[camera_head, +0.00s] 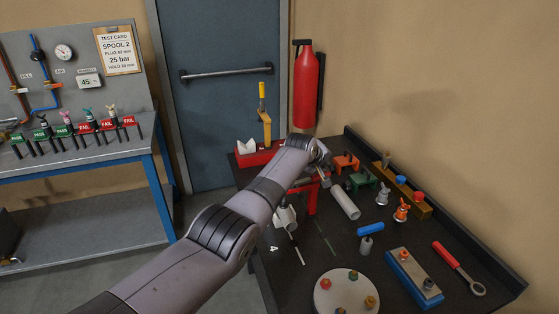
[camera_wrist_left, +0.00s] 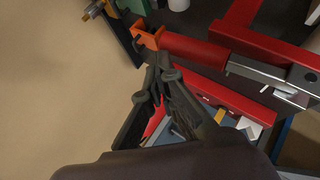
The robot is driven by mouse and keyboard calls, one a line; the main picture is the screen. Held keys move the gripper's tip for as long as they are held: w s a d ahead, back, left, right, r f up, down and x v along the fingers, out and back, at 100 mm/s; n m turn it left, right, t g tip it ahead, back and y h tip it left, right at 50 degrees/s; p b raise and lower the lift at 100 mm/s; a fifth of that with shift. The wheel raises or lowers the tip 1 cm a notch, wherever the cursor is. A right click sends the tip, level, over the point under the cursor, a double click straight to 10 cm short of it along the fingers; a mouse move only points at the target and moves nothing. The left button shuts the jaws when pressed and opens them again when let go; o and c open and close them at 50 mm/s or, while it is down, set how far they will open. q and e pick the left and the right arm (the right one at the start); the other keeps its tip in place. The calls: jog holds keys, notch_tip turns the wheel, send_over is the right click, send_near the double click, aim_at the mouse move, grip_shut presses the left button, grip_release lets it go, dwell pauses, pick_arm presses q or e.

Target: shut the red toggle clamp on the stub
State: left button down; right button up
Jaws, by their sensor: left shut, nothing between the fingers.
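The red toggle clamp (camera_head: 311,198) stands on the dark bench in the head view, partly hidden behind my left arm. In the left wrist view its thick red handle (camera_wrist_left: 195,50) joins a steel linkage (camera_wrist_left: 275,85), with a red frame (camera_wrist_left: 265,32) beside it. My left gripper (camera_wrist_left: 160,72) is shut and empty, its fingertips close to the handle's end; I cannot tell whether they touch. In the head view the left gripper (camera_head: 322,157) is small, above the bench. I cannot make out for certain which part is the stub. My right gripper is not in view.
An orange bracket (camera_head: 346,162) and a green one (camera_head: 361,180) stand just right of the gripper. A grey tube (camera_head: 345,203) lies nearby. A round plate (camera_head: 346,296) and a red-handled wrench (camera_head: 458,268) are in front.

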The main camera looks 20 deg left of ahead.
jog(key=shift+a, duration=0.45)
pick_arm(q)
jog(key=shift+a+r+p, duration=0.1)
jog(key=shift+r+p, duration=0.35)
notch_tip(320, 180, up, 4)
jog(key=p, duration=0.3)
jog(key=shift+w+a, duration=0.15)
jog(key=s+d+r+b, duration=0.1)
jog(key=s+r, duration=0.3)
jog(key=r, duration=0.3)
jog(key=shift+s+d+r+b, duration=0.2)
jog(key=shift+d+r+b, duration=0.1)
jog(key=shift+d, duration=0.05)
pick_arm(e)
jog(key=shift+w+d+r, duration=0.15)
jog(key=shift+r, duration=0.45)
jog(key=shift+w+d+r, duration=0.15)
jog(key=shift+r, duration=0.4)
pick_arm(q)
jog(key=shift+f, duration=0.15)
